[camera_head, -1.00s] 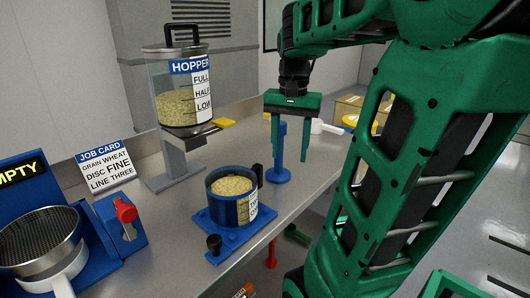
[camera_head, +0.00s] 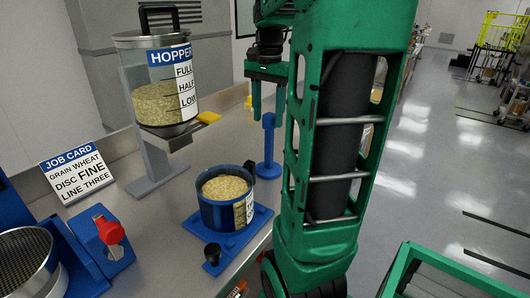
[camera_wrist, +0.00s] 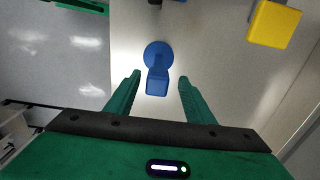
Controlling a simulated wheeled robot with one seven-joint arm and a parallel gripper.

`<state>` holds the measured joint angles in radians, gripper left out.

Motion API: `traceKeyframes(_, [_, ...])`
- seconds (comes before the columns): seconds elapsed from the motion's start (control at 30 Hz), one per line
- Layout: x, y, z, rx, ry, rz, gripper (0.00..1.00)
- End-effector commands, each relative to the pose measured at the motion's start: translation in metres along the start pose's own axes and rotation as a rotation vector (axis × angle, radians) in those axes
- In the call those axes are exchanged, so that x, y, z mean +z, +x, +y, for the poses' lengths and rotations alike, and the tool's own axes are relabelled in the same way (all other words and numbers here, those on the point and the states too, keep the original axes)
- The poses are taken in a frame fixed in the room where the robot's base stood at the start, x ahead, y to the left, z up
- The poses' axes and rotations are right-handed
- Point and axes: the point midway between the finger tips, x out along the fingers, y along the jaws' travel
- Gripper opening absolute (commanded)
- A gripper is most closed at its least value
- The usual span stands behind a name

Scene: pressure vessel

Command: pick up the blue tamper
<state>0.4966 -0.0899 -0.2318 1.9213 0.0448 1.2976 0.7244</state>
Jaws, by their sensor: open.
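The blue tamper (camera_head: 268,150) stands upright on the metal counter, behind and right of the blue grain pot. In the wrist view the tamper (camera_wrist: 157,75) shows from above, with its round base and square-ended handle between the fingertips but beyond them. My gripper (camera_wrist: 157,78) is open and empty, with its two green fingers apart on either side of the tamper's handle end. In the head view my gripper (camera_head: 268,100) hangs over the tamper, and my arm hides its right finger in part.
A hopper (camera_head: 160,95) of grain stands at the back left with a yellow tab (camera_head: 208,117). The blue pot (camera_head: 228,210) of grain sits on a blue base near the counter's edge. A job card (camera_head: 72,172) and a sieve (camera_head: 25,262) are at left.

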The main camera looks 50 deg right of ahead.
Motion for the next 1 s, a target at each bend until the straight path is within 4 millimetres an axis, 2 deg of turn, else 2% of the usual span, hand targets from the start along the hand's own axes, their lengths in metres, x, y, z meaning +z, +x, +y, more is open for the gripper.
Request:
traceKeyframes(0.3, [-0.003,0.042,0.002,0.003,-0.002,-0.002,0.48])
traceKeyframes(0.63, [-0.003,0.048,0.001,0.000,-0.003,0.000,0.48])
traceKeyframes(0.83, [-0.003,0.047,0.001,0.000,-0.003,0.000,0.01])
traceKeyframes(1.0, [-0.003,0.047,0.001,-0.001,-0.003,0.001,0.00])
